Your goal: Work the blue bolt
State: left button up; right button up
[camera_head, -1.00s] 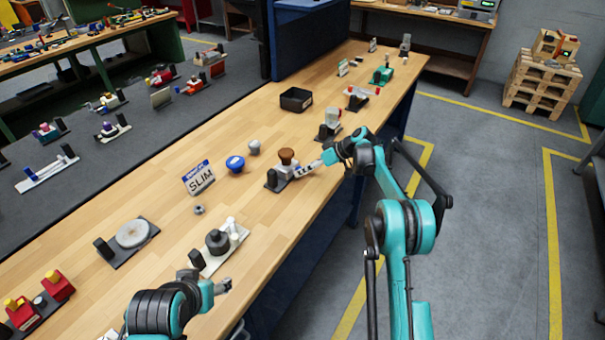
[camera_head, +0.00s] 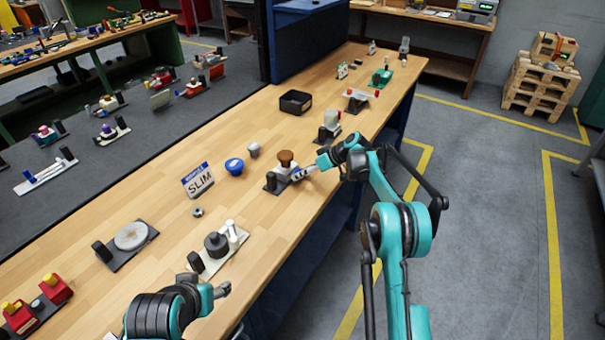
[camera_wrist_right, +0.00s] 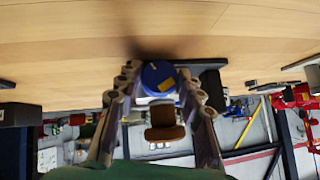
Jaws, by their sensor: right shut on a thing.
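The blue bolt (camera_wrist_right: 159,76) shows in the right wrist view as a round blue head with a yellow mark. It sits on the side of a small white valve fixture with a brown knob (camera_wrist_right: 164,122), which also stands on the bench in the head view (camera_head: 286,157). My right gripper (camera_wrist_right: 158,75) is shut on the blue bolt, one finger on each side.
A blue-topped knob (camera_head: 234,166), a grey knob (camera_head: 253,150) and a SLIM sign (camera_head: 198,181) stand left of the fixture. A black tray (camera_head: 296,102) lies farther back. Another fixture (camera_head: 329,127) stands close behind my right wrist. Bare wood lies between them.

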jog(key=n+t+h, duration=0.1)
jog(key=t+h, duration=0.1)
jog(key=shift+s+a+n+t, duration=0.2)
jog(key=shift+s+n+t, duration=0.1)
jog(key=shift+n, duration=0.1)
jog(key=shift+n+t+h, duration=0.4)
jog(key=shift+t+h, duration=0.1)
jog(key=shift+t, duration=0.2)
jog(key=o, duration=1.2)
jog(key=shift+c, duration=0.2)
jog(key=v, duration=1.2)
